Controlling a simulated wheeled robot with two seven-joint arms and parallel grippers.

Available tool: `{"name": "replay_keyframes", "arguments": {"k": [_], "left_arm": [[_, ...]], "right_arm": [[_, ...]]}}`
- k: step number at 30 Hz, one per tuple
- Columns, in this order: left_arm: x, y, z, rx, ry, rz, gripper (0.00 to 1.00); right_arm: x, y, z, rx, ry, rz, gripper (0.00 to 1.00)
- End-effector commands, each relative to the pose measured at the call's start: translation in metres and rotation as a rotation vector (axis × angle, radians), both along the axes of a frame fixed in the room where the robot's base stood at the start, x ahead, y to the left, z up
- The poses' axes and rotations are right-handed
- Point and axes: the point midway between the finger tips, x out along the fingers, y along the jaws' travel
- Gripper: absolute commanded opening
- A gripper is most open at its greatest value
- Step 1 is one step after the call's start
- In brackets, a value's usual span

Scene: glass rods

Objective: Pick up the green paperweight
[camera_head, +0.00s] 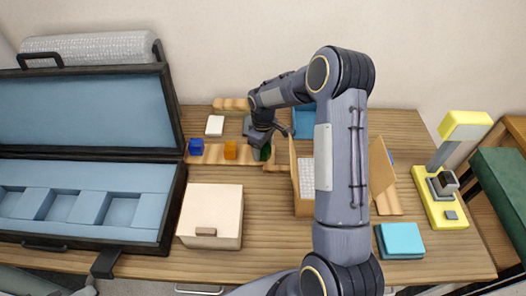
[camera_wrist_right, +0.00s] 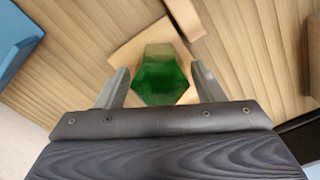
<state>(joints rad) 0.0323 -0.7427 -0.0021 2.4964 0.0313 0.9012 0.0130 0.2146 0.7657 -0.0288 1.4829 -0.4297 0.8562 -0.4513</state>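The green paperweight (camera_head: 264,154) is a small faceted, see-through block on a wooden strip (camera_head: 218,153) in the middle of the table. In the head view my right gripper (camera_head: 263,147) is over it and partly hides it. In the right wrist view the paperweight (camera_wrist_right: 160,80) lies between the two fingers of my right gripper (camera_wrist_right: 160,68). The fingers are apart, one on each side, with a slim gap showing beside the paperweight. Whether either finger touches it is not clear. My left gripper does not show in the head view.
A blue block (camera_head: 196,147) and an orange block (camera_head: 230,150) stand left on the strip. An open blue-lined case (camera_head: 88,222) fills the left. A closed box (camera_head: 210,213) is in front. My right arm partly hides an open wooden box (camera_head: 304,207).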

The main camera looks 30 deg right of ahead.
Motion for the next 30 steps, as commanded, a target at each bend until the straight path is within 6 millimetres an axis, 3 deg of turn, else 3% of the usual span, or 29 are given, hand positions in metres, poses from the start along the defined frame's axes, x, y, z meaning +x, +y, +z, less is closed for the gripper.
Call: {"name": "replay_keyframes", "arguments": {"k": [1, 9, 20, 26, 30], "left_arm": [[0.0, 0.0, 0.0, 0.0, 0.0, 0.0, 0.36], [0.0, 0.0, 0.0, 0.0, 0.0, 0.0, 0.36], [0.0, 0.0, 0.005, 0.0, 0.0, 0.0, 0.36], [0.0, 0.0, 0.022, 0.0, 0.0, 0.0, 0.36], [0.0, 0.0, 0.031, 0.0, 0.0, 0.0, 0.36]], "right_arm": [[0.0, 0.0, 0.0, 0.0, 0.0, 0.0, 0.55], [0.0, 0.0, 0.0, 0.0, 0.0, 0.0, 0.21], [0.001, 0.0, 0.008, 0.0, -0.002, 0.0, 0.21], [0.001, 0.0, 0.036, 0.0, -0.004, 0.0, 0.21], [-0.014, 0.012, 0.058, 0.001, -0.003, 0.002, 0.21]]}}
